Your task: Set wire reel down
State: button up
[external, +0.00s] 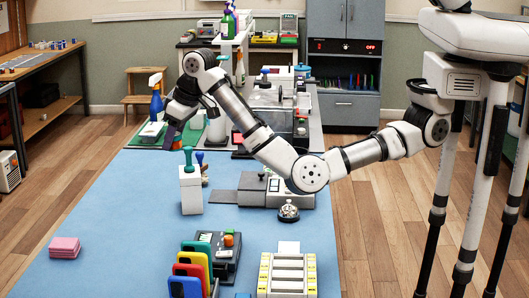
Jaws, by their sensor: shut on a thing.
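My gripper (176,112) reaches over the far left part of the blue mat (110,215), pointing down. It is shut on a small dark, purplish object (170,131) that hangs at its fingertips. The object is too small and dark to tell whether it is the wire reel, and I make out no wire reel elsewhere. I cannot tell whether the object touches the surface beneath it.
A blue spray bottle (156,102) stands just behind my gripper. A white box (191,192) with a green-handled stamp stands in front. Colored phones (190,270), a bell (289,211) and a white rack (287,275) stand nearer. The mat's left side is mostly clear around pink pads (64,247).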

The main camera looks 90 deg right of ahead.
send_over(177, 233)
jog(key=s, duration=0.1)
jog(key=f, duration=0.4)
jog(key=shift+s+f, duration=0.1)
jog(key=shift+s, duration=0.1)
notch_tip(177, 233, down, 21)
jog(key=p, duration=0.4)
jog(key=shift+a, duration=0.1)
jog(key=shift+f, duration=0.15)
jog(key=o, duration=1)
jog(key=shift+c, duration=0.2)
jog(key=d+b+v, duration=0.1)
jog(key=b+v, duration=0.1)
jog(key=v, duration=1)
jog(key=shift+a+r+b, duration=0.25)
jog(key=shift+a+b, duration=0.15)
jog(key=shift+a, duration=0.05)
